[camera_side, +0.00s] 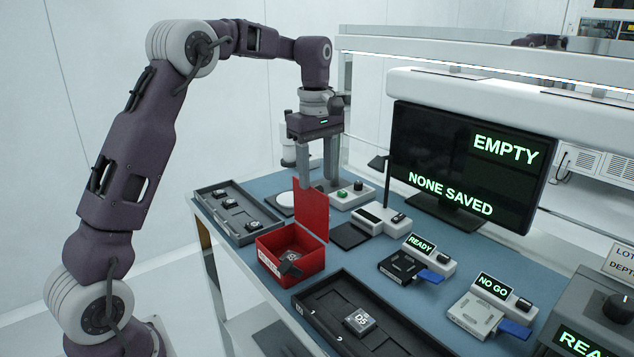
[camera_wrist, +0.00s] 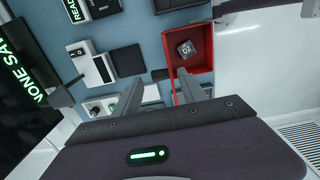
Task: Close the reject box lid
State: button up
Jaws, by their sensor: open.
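The reject box (camera_side: 272,250) is a small red open-topped box on the blue bench top, with a white label on its front. Its red lid (camera_side: 312,210) stands upright at the back edge, so the box is open. A dark chip lies inside; it also shows in the wrist view (camera_wrist: 186,48), within the red box (camera_wrist: 202,54). My gripper (camera_side: 317,182) is above and behind the lid, fingers pointing down and apart, with nothing between them. In the side view the fingertips are close to the lid's top edge; whether they touch it I cannot tell. The fingers also show in the wrist view (camera_wrist: 158,84).
A dark tray (camera_side: 222,210) with several chips lies left of the box, and another tray (camera_side: 345,310) lies in front right. A button panel (camera_side: 350,194), test sockets (camera_side: 404,266) and a monitor (camera_side: 470,165) stand to the right.

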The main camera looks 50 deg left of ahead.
aim_at(316, 207)
jog(key=shift+f, duration=1.25)
grip_shut()
jog(key=shift+w+r, duration=0.1)
dwell(0.3)
